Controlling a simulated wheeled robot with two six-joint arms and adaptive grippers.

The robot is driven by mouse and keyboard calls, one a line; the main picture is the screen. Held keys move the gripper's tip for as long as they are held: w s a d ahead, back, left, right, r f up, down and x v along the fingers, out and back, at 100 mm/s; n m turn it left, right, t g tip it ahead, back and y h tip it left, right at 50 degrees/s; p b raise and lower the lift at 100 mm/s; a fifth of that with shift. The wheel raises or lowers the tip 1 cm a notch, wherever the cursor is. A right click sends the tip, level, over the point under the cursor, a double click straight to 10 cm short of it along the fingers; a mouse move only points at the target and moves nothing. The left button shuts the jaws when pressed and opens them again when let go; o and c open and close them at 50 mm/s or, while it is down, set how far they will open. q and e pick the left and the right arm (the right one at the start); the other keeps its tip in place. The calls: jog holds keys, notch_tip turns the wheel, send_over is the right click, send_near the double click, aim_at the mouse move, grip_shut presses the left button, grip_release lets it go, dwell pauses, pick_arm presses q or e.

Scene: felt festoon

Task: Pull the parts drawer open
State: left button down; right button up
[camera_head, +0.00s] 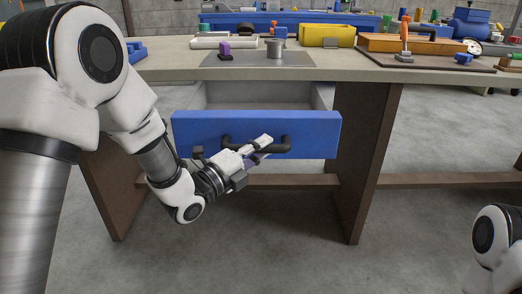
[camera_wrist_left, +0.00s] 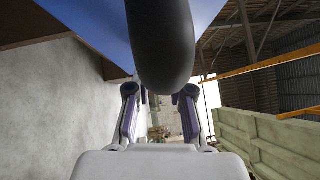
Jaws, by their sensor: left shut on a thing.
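The parts drawer (camera_head: 315,128) has a blue front and hangs under the workbench. It stands partly pulled out, and its grey inside shows behind the front. Its dark bar handle (camera_head: 287,145) runs across the front. My left gripper (camera_head: 258,148) is shut on the handle near its middle and partly covers it. In the left wrist view the dark handle (camera_wrist_left: 160,45) looms large between the fingers (camera_wrist_left: 158,100), with the blue drawer front (camera_wrist_left: 88,18) behind it. My right gripper is out of view; only part of my right arm shows at bottom right.
The workbench top (camera_head: 175,66) holds a grey metal cup (camera_head: 274,50), a purple block (camera_head: 225,49), a yellow bin (camera_head: 325,36) and an orange box (camera_head: 410,44). A brown side panel (camera_head: 365,150) stands right of the drawer. The floor (camera_head: 280,230) in front is clear.

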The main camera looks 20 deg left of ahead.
pick_arm(q)
jog(key=shift+s+d, duration=0.1)
jog(key=shift+s, duration=0.2)
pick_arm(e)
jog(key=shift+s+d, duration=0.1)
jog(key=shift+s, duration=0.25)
pick_arm(q)
jog(key=c, duration=1)
grip_release()
jog(key=v, duration=1.2)
jog(key=shift+f, duration=0.1)
